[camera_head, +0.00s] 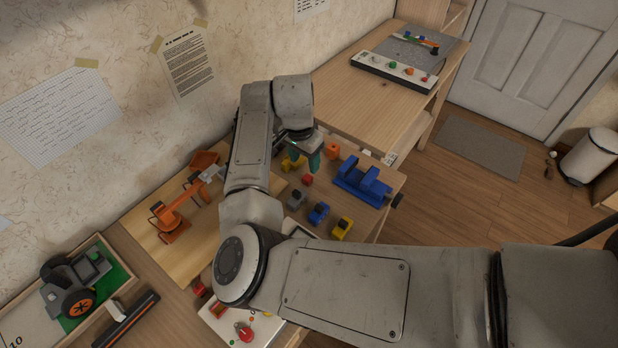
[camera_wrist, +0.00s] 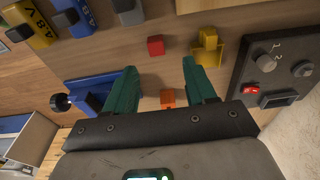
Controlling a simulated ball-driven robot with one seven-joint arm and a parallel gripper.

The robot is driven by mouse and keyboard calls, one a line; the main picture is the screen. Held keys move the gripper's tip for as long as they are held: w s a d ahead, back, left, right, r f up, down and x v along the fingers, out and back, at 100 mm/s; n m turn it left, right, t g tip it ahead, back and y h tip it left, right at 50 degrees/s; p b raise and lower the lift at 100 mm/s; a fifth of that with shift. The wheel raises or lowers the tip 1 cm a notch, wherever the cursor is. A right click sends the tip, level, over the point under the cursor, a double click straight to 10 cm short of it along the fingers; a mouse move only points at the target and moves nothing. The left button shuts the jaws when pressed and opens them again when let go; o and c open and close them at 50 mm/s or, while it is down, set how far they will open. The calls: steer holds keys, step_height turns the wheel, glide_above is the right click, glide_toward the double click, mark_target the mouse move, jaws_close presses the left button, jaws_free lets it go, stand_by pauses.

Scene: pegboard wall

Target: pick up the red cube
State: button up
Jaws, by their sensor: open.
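The red cube (camera_head: 307,180) lies on the wooden table in the head view, just below my gripper (camera_head: 315,160). In the wrist view the red cube (camera_wrist: 156,46) lies beyond the tips of my gripper (camera_wrist: 159,67), roughly in line with the gap between them. The two green fingers are spread apart, with nothing held. The fingers do not appear to touch the cube.
An orange block (camera_wrist: 167,97) shows between the fingers in the wrist view. A yellow piece (camera_wrist: 208,45) is right of the cube and a blue holder (camera_head: 362,183) stands to the right in the head view. Grey, blue and yellow (camera_head: 342,228) blocks stand nearby.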

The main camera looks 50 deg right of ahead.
mark_target(307, 177)
steer(key=shift+s+d+f+p, duration=0.1)
steer(key=shift+s+f+p, duration=0.1)
steer(key=shift+f, duration=1.45)
steer(key=shift+s+d+f+p, duration=0.1)
steer(key=shift+f+p, duration=0.05)
steer(key=shift+f, duration=1.5)
steer(key=shift+c, duration=0.4)
jaws_close()
steer(key=shift+r, duration=0.1)
